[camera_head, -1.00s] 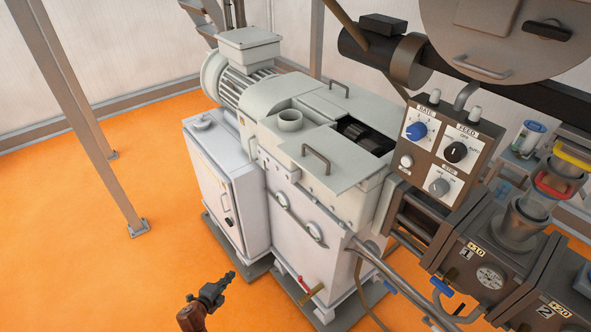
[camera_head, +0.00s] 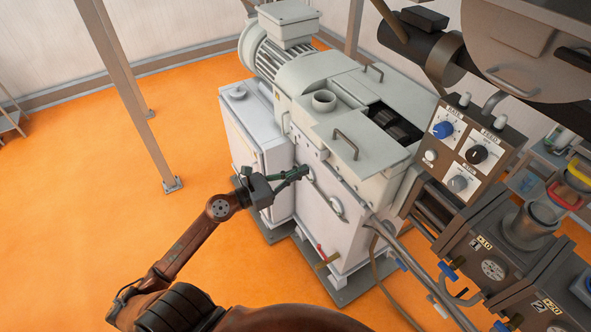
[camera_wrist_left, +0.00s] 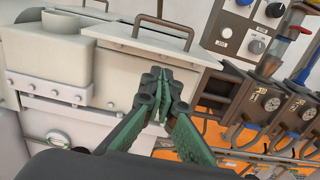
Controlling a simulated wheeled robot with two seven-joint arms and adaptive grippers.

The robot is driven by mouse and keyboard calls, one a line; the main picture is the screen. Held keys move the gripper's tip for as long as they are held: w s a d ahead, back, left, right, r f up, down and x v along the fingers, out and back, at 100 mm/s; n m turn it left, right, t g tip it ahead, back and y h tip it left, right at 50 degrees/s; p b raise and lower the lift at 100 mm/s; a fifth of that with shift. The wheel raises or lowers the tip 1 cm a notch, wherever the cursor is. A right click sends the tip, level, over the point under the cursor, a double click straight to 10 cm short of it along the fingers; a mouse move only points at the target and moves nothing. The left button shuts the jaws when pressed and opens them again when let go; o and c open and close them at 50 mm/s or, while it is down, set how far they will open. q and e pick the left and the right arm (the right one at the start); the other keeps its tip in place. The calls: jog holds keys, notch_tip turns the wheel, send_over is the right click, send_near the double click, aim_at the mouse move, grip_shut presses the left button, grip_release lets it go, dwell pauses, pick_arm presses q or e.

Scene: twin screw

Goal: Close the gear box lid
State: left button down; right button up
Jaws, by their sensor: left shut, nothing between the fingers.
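The gear box (camera_head: 330,180) is a pale grey machine housing in the middle of the head view. Its flat lid (camera_head: 338,133) carries a dark bar handle (camera_head: 345,145) and is slid or set so that a dark opening with gears (camera_head: 396,124) shows beside it. A second handle (camera_head: 373,71) stands on the far side of the top. My left gripper (camera_head: 305,171) is shut and empty, in front of the housing's front face, below the near handle. In the left wrist view its fingertips (camera_wrist_left: 160,75) point at the lid edge, with the near handle (camera_wrist_left: 162,30) beyond. My right gripper is not in view.
A control box with knobs (camera_head: 468,152) hangs right of the housing. Dark feed units with gauges (camera_head: 490,268) stand at the lower right. A white cabinet (camera_head: 255,150) adjoins the housing's left.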

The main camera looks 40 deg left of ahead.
pick_arm(q)
jog(key=p+x, duration=0.3)
jog(key=x, duration=0.6)
jog(key=shift+w+d, duration=0.2)
jog(key=shift+w, duration=0.15)
